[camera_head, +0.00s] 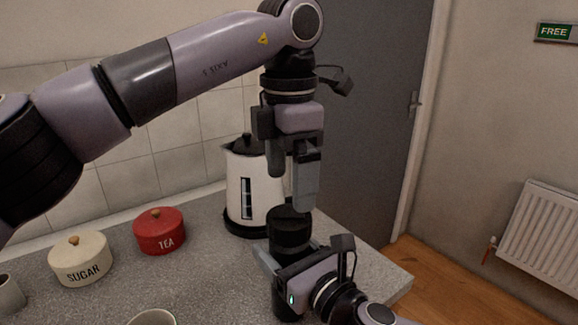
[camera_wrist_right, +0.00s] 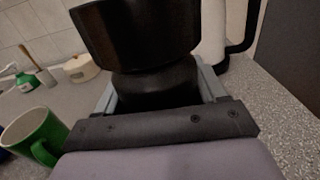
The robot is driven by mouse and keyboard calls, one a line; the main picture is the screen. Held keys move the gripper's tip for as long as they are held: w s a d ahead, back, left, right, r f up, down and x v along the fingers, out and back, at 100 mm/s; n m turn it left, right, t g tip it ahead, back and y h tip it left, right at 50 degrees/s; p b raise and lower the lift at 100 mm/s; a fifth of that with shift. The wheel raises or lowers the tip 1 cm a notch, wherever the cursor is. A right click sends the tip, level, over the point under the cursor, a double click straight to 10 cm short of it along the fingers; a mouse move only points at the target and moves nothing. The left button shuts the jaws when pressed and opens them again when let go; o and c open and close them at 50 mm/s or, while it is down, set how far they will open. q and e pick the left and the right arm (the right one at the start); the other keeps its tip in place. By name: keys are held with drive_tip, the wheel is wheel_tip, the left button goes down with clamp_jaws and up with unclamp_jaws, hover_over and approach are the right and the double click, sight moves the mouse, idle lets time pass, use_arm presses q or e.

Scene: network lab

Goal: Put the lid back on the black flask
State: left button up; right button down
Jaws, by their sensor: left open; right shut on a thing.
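The black flask (camera_head: 287,303) stands upright near the counter's right end. A wide black cap-like piece, seemingly the lid (camera_head: 290,224), sits on top of it; I cannot tell whether it is fully seated. In the right wrist view this lid (camera_wrist_right: 135,32) looks slightly tilted above the narrower flask body (camera_wrist_right: 155,85). My left gripper (camera_head: 293,198) is open, pointing down just above the lid, with its fingertips close to the lid's top. My right gripper (camera_head: 282,258) is shut on the flask below the lid, and hides part of the body.
A white kettle (camera_head: 246,190) stands close behind the flask. A red tea pot (camera_head: 159,232) and a cream sugar pot (camera_head: 81,261) are to the left. A mug (camera_head: 153,318) is at the front; a green mug (camera_wrist_right: 36,138) shows in the wrist view. The counter ends at right.

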sight(289, 216)
use_arm(q)
drive_tip(key=n, duration=0.6)
drive_tip(key=shift+r+n, duration=0.15)
drive_tip(key=shift+n, duration=0.15)
drive_tip(key=n, duration=0.6)
drive_tip(key=shift+r, duration=0.1)
drive_tip(key=n, duration=0.6)
drive_tip(key=shift+r+n, duration=0.15)
drive_tip(key=shift+n, duration=0.25)
drive_tip(key=n, duration=0.5)
drive_tip(key=shift+r+n, duration=0.1)
drive_tip(key=shift+n, duration=0.3)
drive_tip(key=shift+f, duration=4.05)
